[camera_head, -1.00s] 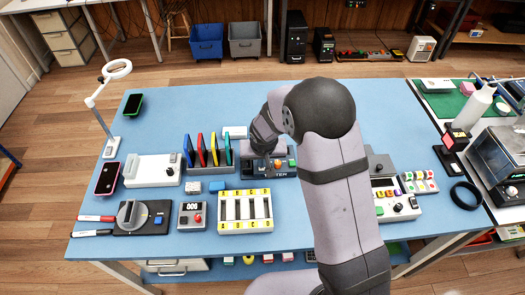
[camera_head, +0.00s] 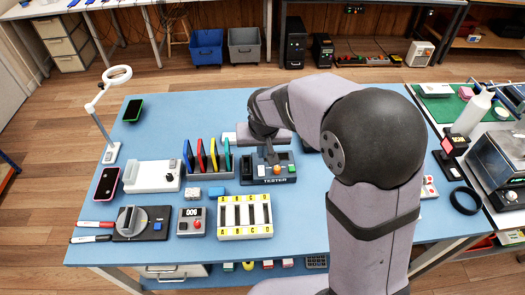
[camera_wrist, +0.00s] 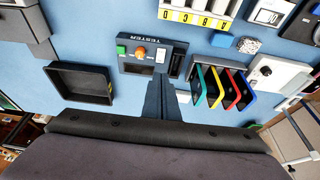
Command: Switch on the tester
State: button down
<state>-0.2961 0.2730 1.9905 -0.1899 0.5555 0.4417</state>
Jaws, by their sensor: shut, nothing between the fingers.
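The tester (camera_head: 275,181) is a dark box near the middle of the blue table. In the wrist view the tester (camera_wrist: 150,68) shows a green button (camera_wrist: 122,49), an orange knob (camera_wrist: 142,53) and a pale switch (camera_wrist: 160,56) in a row beside its label. My gripper (camera_head: 270,158) points down at the tester's rear part in the head view. In the wrist view my gripper (camera_wrist: 161,82) has its fingers together and empty, with the tips by the tester's edge near the pale switch. I cannot tell whether they touch it. No lit lamp can be made out.
A rack of coloured plates (camera_wrist: 228,90) stands close beside the tester. A black open tray (camera_wrist: 82,102) lies on its other side. The lettered slot holder (camera_head: 245,231) is in front of the tester. My arm hides much of the table's right side.

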jog(key=shift+s+r, duration=0.1)
jog(key=shift+r, duration=0.15)
jog(key=shift+w+r, duration=0.15)
jog(key=shift+w, duration=0.6)
jog(key=p, duration=0.3)
send_over(261, 167)
jog(key=s, duration=0.2)
jog(key=f, duration=1.1)
jog(key=shift+w+f, duration=0.25)
jog(key=shift+f, duration=0.05)
jog(key=shift+x, duration=0.85)
jog(key=shift+s+f, duration=0.1)
jog(key=shift+f, duration=0.05)
